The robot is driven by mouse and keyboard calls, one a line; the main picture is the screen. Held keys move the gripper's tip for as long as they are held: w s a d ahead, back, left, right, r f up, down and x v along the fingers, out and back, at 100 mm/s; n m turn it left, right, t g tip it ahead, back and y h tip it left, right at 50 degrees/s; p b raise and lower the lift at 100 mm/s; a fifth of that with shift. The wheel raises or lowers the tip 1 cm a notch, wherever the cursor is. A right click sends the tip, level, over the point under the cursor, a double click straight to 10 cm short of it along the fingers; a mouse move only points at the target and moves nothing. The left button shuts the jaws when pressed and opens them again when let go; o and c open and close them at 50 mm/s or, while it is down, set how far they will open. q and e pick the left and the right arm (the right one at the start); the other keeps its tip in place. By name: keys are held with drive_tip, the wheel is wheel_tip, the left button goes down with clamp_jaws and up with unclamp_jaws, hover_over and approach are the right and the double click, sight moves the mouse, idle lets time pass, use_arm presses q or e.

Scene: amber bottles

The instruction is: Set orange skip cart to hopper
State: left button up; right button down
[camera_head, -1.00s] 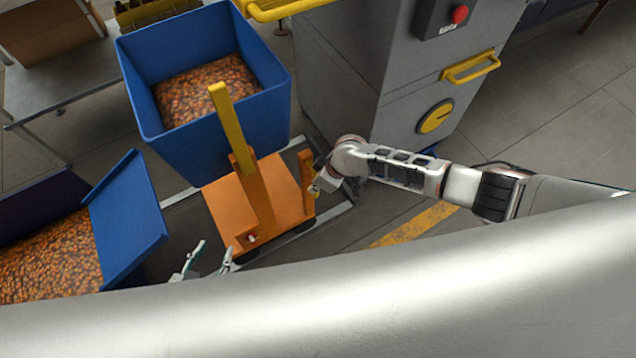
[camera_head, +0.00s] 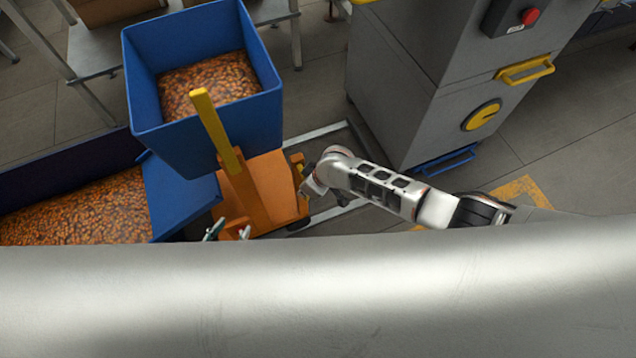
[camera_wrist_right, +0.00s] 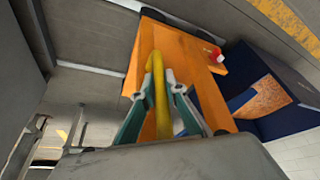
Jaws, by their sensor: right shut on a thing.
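The orange cart (camera_head: 262,192) stands on the floor and carries a blue skip (camera_head: 205,143) filled with small amber bottles. A yellow-topped post (camera_head: 215,128) rises in front of the skip. A blue hopper-like bin (camera_head: 182,197) with a sloping lip lies left of the cart, its lip overlapping the cart's left side in the head view. My right gripper (camera_wrist_right: 158,92) has its teal fingers closed on a yellow handle (camera_wrist_right: 160,108) of the cart; in the head view the arm hides most of this grip. My left gripper (camera_head: 228,232) has its fingertips apart, near the cart's front edge.
A grey machine (camera_head: 420,80) with a red button and yellow handle stands right of the cart. A grey table (camera_head: 105,55) with boxes is behind. Pale floor rails (camera_head: 315,133) run by the cart. Open floor (camera_head: 565,130) lies right of the machine.

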use_arm(q)
drive_tip(key=shift+w+a+r, duration=0.1)
drive_tip(key=shift+w+r, duration=0.05)
drive_tip(key=shift+r, duration=0.35)
use_arm(e)
drive_tip(key=s+a, duration=0.2)
drive_tip(key=a, duration=0.3)
drive_tip(key=shift+s+a, duration=0.25)
drive_tip(key=shift+a, duration=0.1)
drive_tip(key=shift+f, duration=0.1)
drive_tip(key=c, duration=2)
unclamp_jaws()
drive_tip(key=shift+a, duration=0.1)
drive_tip(key=shift+c, duration=0.2)
use_arm(q)
drive_tip(key=shift+a+f, duration=0.1)
drive_tip(key=shift+a, duration=0.05)
use_arm(e)
drive_tip(key=shift+w, duration=0.1)
drive_tip(key=shift+r, duration=0.2)
drive_tip(key=v, duration=1.1)
drive_tip(key=shift+d+r, duration=0.25)
drive_tip(key=shift+r, duration=0.05)
